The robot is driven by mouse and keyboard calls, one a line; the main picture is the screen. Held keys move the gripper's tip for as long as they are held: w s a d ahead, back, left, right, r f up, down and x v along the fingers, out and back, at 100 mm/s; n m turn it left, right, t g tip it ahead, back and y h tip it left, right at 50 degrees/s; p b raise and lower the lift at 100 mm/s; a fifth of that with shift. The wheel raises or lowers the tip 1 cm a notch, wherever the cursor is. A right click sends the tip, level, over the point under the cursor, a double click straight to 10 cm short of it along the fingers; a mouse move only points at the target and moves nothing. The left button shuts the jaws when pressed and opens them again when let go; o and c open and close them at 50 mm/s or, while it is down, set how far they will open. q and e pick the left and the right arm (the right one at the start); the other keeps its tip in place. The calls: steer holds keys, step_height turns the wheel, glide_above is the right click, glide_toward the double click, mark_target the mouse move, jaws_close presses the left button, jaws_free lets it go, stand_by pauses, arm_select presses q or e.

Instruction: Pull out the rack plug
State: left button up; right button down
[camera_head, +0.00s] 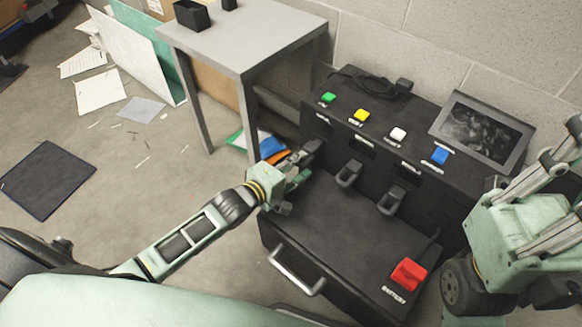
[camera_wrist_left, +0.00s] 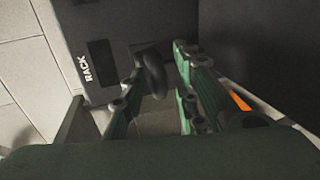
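The rack plug is a black loop handle on the front of a black console; in the left wrist view the plug (camera_wrist_left: 153,74) sits beside the white RACK label (camera_wrist_left: 84,68). In the head view the plug (camera_head: 314,147) is partly hidden by my left gripper (camera_head: 300,160). The fingers of my left gripper (camera_wrist_left: 155,85) are apart, one on each side of the plug, with a gap showing on the right. Firm contact cannot be made out. Part of my right gripper (camera_head: 545,185) shows at the right edge, its fingertips cut off.
The console (camera_head: 340,215) carries two similar black handles, a red battery plug (camera_head: 408,274), several coloured buttons and a tilted screen (camera_head: 481,128). A metal front handle (camera_head: 297,272) sticks out. A grey table (camera_head: 245,35) stands behind left. Papers and a dark mat (camera_head: 47,180) lie on the floor.

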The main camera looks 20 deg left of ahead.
arm_select(q)
steer(key=v, duration=1.2)
